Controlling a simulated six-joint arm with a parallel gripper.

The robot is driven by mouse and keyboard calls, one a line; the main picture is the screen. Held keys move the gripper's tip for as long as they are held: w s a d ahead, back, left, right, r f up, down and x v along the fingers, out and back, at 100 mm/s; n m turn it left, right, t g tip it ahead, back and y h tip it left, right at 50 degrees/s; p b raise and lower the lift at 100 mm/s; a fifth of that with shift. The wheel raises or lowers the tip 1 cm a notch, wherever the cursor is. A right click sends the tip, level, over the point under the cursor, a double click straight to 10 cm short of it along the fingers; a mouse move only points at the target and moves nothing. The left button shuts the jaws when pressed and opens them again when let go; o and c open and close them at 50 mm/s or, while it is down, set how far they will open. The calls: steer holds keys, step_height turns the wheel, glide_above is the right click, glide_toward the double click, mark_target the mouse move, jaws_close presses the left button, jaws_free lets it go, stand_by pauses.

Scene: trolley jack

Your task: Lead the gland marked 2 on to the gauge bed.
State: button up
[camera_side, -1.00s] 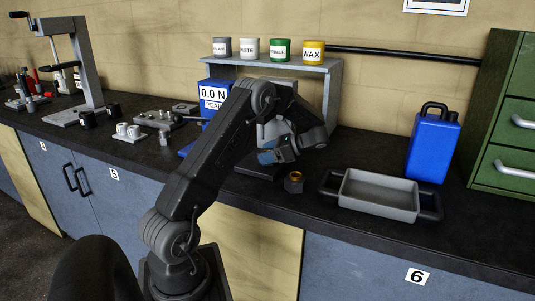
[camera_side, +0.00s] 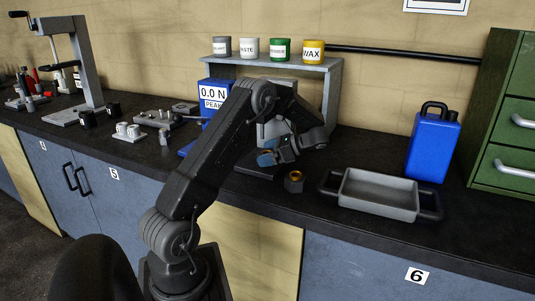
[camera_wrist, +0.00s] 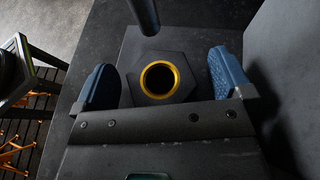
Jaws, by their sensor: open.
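In the wrist view a dark hexagonal gland (camera_wrist: 160,56) with a gold-rimmed bore stands between the two spread blue fingers, with space on both sides; no number can be read. My gripper (camera_wrist: 165,80) is open and holds nothing. In the side view my gripper (camera_side: 273,156) is low, in front of the force gauge stand. A hexagonal piece with a gold top (camera_side: 293,184) stands on the bench just right of and below it; I cannot tell if it is the same one. A dark base plate (camera_side: 247,168), possibly the gauge bed, is partly hidden behind my arm.
A dark rod (camera_wrist: 143,14) comes down close to the gland at the top of the wrist view. A grey tray (camera_side: 378,196) with dark handles lies to the right, and a blue can (camera_side: 432,150) behind it. A shelf (camera_side: 290,63) with several tins stands over the gauge.

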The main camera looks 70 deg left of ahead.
steer(key=shift+w+d, duration=0.1)
steer(key=v, duration=1.1)
steer(key=shift+w+d+r, duration=0.15)
steer(key=shift+w+d, duration=0.05)
steer(key=shift+w, duration=0.15)
